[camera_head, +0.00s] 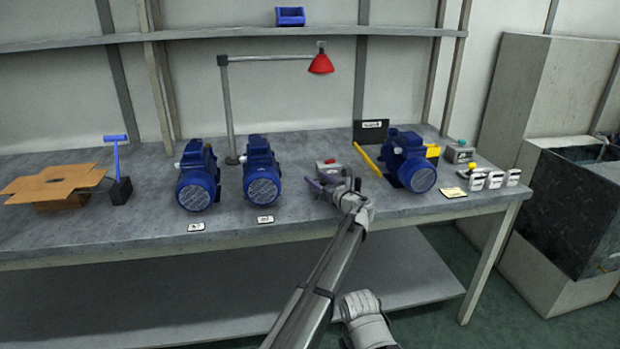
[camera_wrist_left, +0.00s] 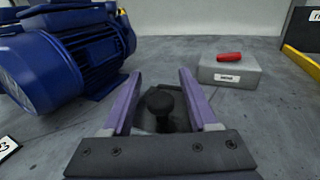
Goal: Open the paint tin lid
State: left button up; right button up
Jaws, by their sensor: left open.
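I see no paint tin or lid in either view. My left gripper (camera_head: 326,184) is over the bench to the right of the middle blue motor. In the left wrist view its two purple fingers (camera_wrist_left: 160,75) are apart. A black round knob (camera_wrist_left: 160,102) on a dark base shows between them, with a gap on both sides. In the head view the gripper hides the knob. Behind it is a grey box (camera_wrist_left: 228,72) with a red lever (camera_wrist_left: 230,57) on top and a label in front.
Two blue motors (camera_head: 198,190) (camera_head: 262,183) stand left of my gripper, a third (camera_head: 410,165) to the right. A red lamp (camera_head: 321,64) hangs above. A cardboard box (camera_head: 62,184) is far left. The bench front (camera_head: 130,226) is mostly clear.

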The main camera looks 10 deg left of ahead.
pick_arm(q)
jog(key=shift+c, duration=0.2)
grip_shut()
dwell(0.3)
dwell(1.0)
